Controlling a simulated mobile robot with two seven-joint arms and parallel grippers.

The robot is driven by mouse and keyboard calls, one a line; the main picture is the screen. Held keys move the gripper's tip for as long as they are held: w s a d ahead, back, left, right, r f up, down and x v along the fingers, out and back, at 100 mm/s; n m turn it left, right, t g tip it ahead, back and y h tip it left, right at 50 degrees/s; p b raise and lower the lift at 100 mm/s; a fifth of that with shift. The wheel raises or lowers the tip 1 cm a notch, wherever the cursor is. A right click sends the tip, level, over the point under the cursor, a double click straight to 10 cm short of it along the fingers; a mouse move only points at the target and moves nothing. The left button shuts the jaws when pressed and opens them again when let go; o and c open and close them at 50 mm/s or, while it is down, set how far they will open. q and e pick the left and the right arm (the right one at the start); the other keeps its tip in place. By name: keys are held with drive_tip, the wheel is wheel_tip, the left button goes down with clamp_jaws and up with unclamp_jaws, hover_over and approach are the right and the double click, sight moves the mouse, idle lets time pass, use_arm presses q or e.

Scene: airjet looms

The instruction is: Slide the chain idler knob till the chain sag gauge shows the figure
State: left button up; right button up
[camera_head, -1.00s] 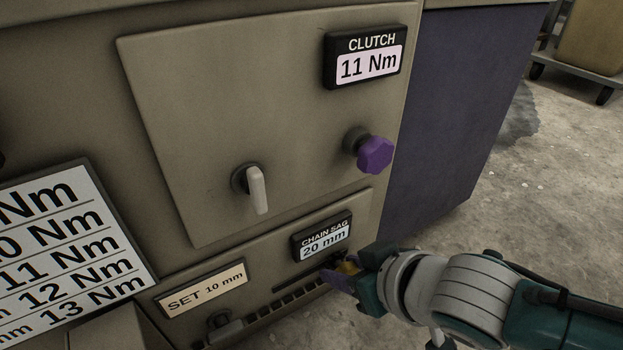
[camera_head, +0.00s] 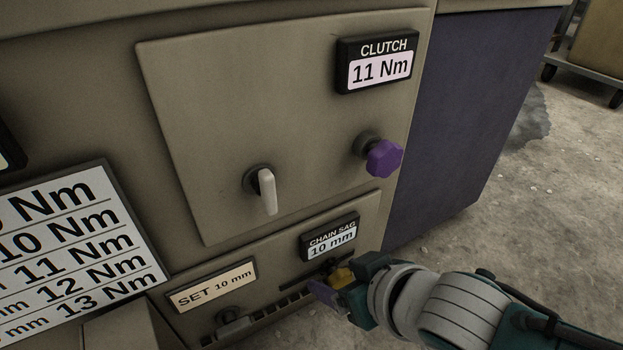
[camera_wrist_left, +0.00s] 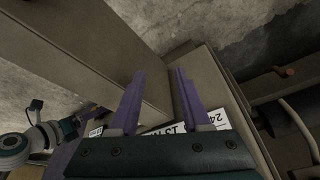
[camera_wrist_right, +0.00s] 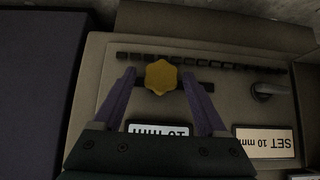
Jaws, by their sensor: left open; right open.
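The yellow chain idler knob (camera_head: 340,276) sits in a slot low on the machine front. It also shows in the right wrist view (camera_wrist_right: 160,77). My right gripper (camera_head: 337,281) is open, with its purple fingers on either side of the knob; I see gaps beside it in the right wrist view. The chain sag gauge (camera_head: 330,238), just above, reads 10 mm. A plate (camera_head: 212,285) to its left reads SET 10 mm. My left gripper (camera_wrist_left: 160,74) is open and empty in the left wrist view.
Above are the clutch display (camera_head: 377,60) reading 11 Nm, a purple knob (camera_head: 384,158) and a pale lever (camera_head: 267,191). A chart (camera_head: 70,255) of Nm values stands at left. Floor at right is open.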

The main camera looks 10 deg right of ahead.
drive_tip(key=p+v, duration=0.9)
drive_tip(key=v, duration=0.1)
idle(0.5)
